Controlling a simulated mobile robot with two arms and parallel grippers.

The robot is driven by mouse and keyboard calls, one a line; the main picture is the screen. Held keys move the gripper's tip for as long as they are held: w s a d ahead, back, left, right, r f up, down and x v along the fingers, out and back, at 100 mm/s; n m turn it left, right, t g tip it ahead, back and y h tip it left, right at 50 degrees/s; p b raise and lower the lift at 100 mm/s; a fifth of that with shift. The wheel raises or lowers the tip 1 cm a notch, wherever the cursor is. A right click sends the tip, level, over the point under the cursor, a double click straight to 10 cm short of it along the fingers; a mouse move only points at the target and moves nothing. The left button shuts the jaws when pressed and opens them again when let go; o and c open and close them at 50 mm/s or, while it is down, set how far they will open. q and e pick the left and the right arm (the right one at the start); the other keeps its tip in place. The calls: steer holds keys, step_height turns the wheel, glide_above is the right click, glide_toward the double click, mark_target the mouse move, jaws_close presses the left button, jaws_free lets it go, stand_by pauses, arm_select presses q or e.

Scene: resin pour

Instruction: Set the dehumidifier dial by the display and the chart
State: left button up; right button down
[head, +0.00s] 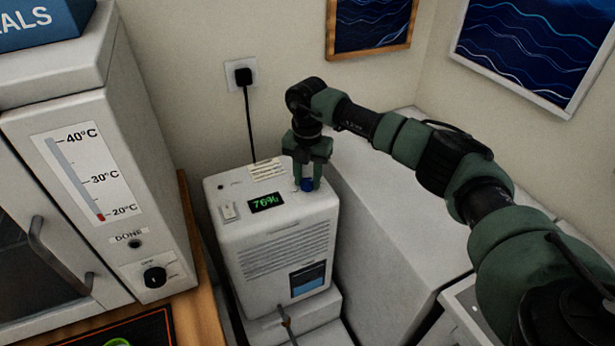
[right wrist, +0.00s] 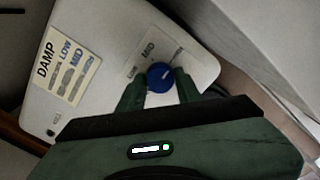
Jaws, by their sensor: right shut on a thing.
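The white dehumidifier (head: 228,262) stands upright against the wall. Its green display (head: 267,202) reads what looks like 76%. The blue dial (head: 307,184) is on its top, at the right; it also shows in the right wrist view (right wrist: 160,77), with a pale pointer mark toward the upper right. "MID" is printed near it; other dial marks are unclear. The chart (right wrist: 67,67) is headed DAMP, with LOW and MID legible and the rest blurred; it also shows in the head view (head: 267,170). My right gripper (head: 308,178) is shut on the dial from above. My left gripper is out of view.
A white oven-like cabinet (head: 120,180) with a thermometer scale and black knob stands at the left on a wooden bench. A large pale box (head: 385,220) stands close to the dehumidifier's right. A black plug and cord (head: 246,100) hang behind. Framed pictures are on the walls.

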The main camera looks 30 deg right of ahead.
mark_target(308, 182)
steer(key=shift+w+r, duration=0.15)
steer(key=shift+r, duration=0.05)
stand_by(0.4)
steer(key=c, duration=1.1)
jaws_free()
steer(key=shift+o, duration=0.7)
steer(key=shift+f, duration=0.1)
step_height(308, 182, up, 8)
steer(key=shift+f+b, duration=0.1)
steer(key=shift+b, duration=0.7)
steer(key=shift+s+f, duration=0.1)
steer(key=shift+s, duration=0.1)
